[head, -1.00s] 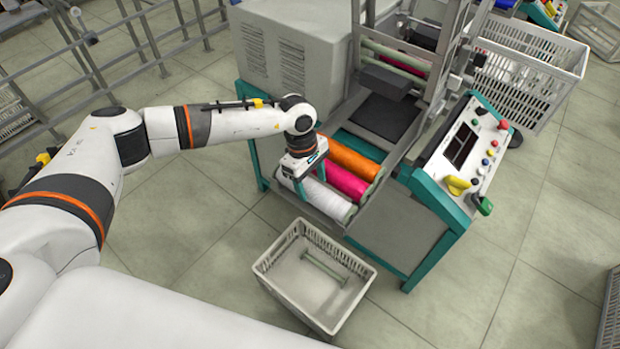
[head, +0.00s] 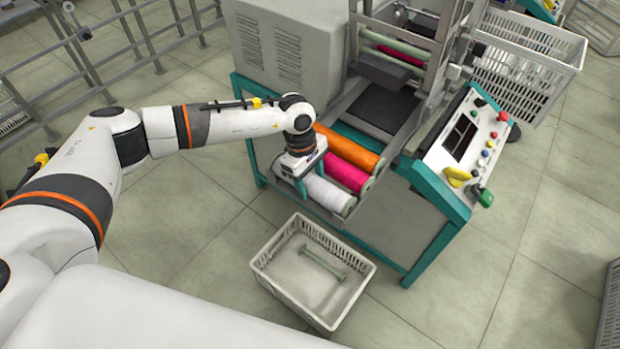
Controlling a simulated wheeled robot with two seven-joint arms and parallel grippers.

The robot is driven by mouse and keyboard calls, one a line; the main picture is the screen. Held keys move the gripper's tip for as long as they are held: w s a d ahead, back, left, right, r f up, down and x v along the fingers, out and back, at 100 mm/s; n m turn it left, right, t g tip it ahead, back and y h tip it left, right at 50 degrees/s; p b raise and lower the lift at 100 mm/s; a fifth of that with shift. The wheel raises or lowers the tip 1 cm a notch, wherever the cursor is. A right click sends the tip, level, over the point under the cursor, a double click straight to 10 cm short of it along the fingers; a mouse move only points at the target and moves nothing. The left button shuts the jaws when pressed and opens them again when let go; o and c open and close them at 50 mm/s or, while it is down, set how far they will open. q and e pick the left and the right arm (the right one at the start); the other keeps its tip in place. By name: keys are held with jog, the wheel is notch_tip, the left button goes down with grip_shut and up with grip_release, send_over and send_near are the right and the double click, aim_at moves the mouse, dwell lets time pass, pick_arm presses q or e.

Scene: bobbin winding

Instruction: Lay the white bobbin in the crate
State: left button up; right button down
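The white bobbin (head: 328,194) lies in the tray at the front of the machine, nearest the crate, beside a pink bobbin (head: 346,172) and an orange bobbin (head: 348,149). My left gripper (head: 308,181) is over the left part of the white bobbin, pointing down, with one finger on each side of it. Whether the fingers press on the bobbin cannot be told. The crate (head: 284,294) is a pale, slatted box on the floor in front of the machine. My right gripper is not in view.
A pale green empty spool (head: 323,264) lies in the crate, with bare floor around it. The machine's teal-edged control panel (head: 464,146) stands to the right of the bobbins. A large white basket (head: 530,60) stands behind it. Metal railings run along the left.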

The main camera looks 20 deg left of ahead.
aim_at(310, 177)
pick_arm(q)
jog(key=c, duration=0.6)
jog(key=shift+r+p, duration=3.05)
jog(key=shift+r, duration=2.5)
